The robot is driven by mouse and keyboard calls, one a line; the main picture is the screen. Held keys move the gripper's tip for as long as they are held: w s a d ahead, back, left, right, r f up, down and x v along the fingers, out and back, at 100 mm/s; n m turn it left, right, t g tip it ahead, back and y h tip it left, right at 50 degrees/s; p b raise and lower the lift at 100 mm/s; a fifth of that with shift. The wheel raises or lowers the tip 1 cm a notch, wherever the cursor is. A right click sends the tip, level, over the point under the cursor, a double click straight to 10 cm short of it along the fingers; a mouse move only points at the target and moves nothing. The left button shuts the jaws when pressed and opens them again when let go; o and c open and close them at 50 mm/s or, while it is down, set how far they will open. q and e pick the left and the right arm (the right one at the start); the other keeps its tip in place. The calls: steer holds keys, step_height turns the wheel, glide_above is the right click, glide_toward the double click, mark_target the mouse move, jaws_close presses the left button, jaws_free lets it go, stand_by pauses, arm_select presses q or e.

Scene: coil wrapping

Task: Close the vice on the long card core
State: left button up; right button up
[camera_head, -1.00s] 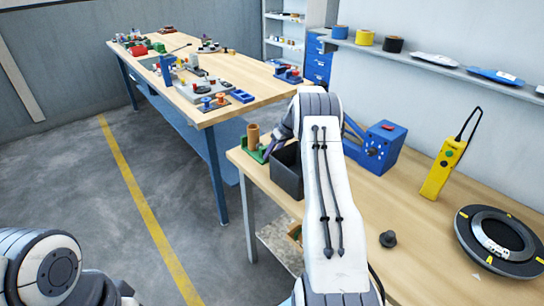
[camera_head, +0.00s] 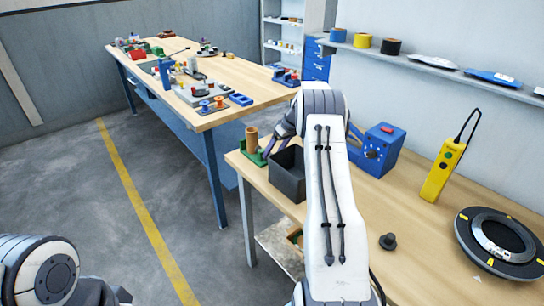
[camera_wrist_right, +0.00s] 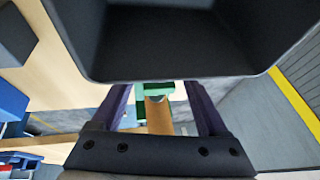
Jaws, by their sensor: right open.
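The card core (camera_head: 251,138) is a brown tube standing upright in the green vice (camera_head: 247,154) at the far left corner of the near bench. My right gripper (camera_head: 271,148) is open, just right of the core and vice, partly hidden by my forearm. In the right wrist view, the core (camera_wrist_right: 158,116) and green vice (camera_wrist_right: 153,90) show between its spread fingers. The fingertips there are hidden behind a dark bin, so I cannot tell whether they touch the vice. My left arm is at the lower left; its gripper is out of frame.
The dark open bin (camera_head: 288,178) stands close beside my right gripper and fills the top of the wrist view (camera_wrist_right: 170,68). A blue box (camera_head: 380,150) with a red top stands behind my forearm.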

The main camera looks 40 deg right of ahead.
steer(key=b+v, duration=0.1)
steer(key=v, duration=0.6)
steer(key=shift+r, duration=0.25)
steer(key=shift+s+d, duration=0.1)
